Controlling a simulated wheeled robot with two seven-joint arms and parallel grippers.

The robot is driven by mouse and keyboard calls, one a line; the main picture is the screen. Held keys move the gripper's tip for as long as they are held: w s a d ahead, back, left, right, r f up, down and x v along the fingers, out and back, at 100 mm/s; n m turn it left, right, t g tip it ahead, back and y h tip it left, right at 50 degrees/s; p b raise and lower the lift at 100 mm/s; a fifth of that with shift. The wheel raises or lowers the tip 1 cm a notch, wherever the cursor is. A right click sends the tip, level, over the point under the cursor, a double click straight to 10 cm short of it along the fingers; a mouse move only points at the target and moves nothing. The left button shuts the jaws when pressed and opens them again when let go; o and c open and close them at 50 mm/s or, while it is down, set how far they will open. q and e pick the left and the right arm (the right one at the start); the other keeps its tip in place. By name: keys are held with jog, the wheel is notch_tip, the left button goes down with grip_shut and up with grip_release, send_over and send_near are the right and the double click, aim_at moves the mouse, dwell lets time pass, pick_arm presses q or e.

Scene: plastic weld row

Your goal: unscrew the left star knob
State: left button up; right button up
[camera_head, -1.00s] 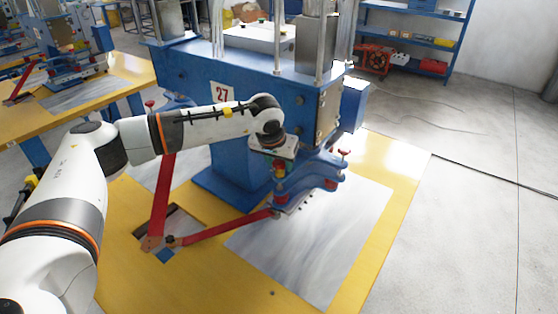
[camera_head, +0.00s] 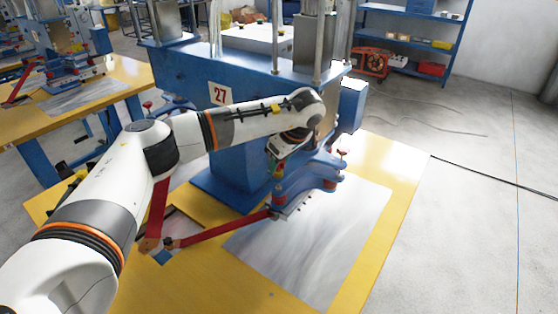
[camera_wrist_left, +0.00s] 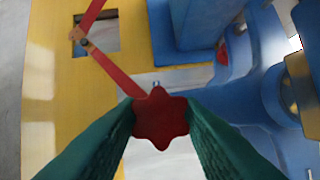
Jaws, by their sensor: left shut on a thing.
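The left star knob (camera_wrist_left: 160,118) is red with rounded lobes and sits between the green fingers of my left gripper (camera_head: 276,167) in the left wrist view. The fingers are shut on it from both sides. In the head view the gripper points down at the left end of the blue fixture (camera_head: 305,179), and its wrist hides most of the knob. The other red star knob (camera_head: 342,153) stands free at the right end of the fixture. My right gripper is in neither view.
Red link bars (camera_head: 220,229) run from the fixture to a pivot over a cutout in the yellow table (camera_head: 385,160). The blue press (camera_head: 240,150) stands close behind my arm. A bare grey plate (camera_head: 310,245) lies in front.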

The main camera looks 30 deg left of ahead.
pick_arm(q)
jog(key=shift+w+n, duration=0.1)
jog(key=shift+n, duration=0.3)
jog(key=shift+a+r, duration=0.15)
jog(key=shift+r, duration=0.15)
jog(key=shift+r+p, duration=1.6)
jog(key=shift+r, duration=0.6)
